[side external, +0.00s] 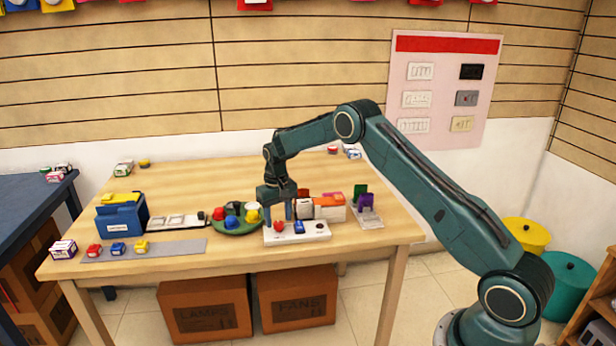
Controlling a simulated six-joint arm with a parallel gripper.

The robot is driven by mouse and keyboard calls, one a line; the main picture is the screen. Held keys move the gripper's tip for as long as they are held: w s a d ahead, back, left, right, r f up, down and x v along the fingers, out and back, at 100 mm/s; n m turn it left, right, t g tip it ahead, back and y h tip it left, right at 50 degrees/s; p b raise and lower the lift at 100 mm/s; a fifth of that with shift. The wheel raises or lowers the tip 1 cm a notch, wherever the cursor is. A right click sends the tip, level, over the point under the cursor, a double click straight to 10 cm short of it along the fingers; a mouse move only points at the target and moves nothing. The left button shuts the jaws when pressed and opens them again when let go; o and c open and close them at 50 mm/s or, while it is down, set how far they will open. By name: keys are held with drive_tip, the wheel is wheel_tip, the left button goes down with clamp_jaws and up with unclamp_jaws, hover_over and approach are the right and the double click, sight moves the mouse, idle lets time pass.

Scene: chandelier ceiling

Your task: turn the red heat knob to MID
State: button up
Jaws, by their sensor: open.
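The red heat knob (279,227) is a small red shape on a white panel (307,238) near the front edge of the wooden table. A blue part (299,227) and a small dark round part sit to its right on the same panel. My gripper (278,216) points down over the left part of the panel, open, with its two blue-grey fingers on either side of the red knob in the picture. I cannot tell whether the fingers touch the knob. The knob's setting and any MID mark are too small to read.
A green tray (238,228) of coloured pieces stands just left of the panel. White and orange boxes (329,208) and a grey stand with a purple piece (366,210) stand behind and right. A blue bin (122,217) is far left. Bare table (200,182) lies behind.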

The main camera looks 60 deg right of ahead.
sight(279, 224)
wheel_tip(279, 224, up, 13)
idle(0.6)
drive_tip(key=s+a+r+n+t, duration=0.1)
drive_tip(key=s+a+r, duration=0.4)
drive_tip(key=s+r, duration=0.4)
drive_tip(key=s+a+r+n+t, duration=0.1)
drive_tip(key=s+a+r+t, duration=0.1)
drive_tip(key=s+a+r, duration=0.55)
drive_tip(key=s+a+f+n+t, duration=0.1)
drive_tip(key=s, duration=1.1)
drive_tip(key=s+a+f+n+t, duration=0.1)
drive_tip(key=s+a+f, duration=0.1)
drive_tip(key=s, duration=1)
drive_tip(key=shift+a+n+t, duration=0.15)
drive_tip(key=shift+n+t, duration=0.15)
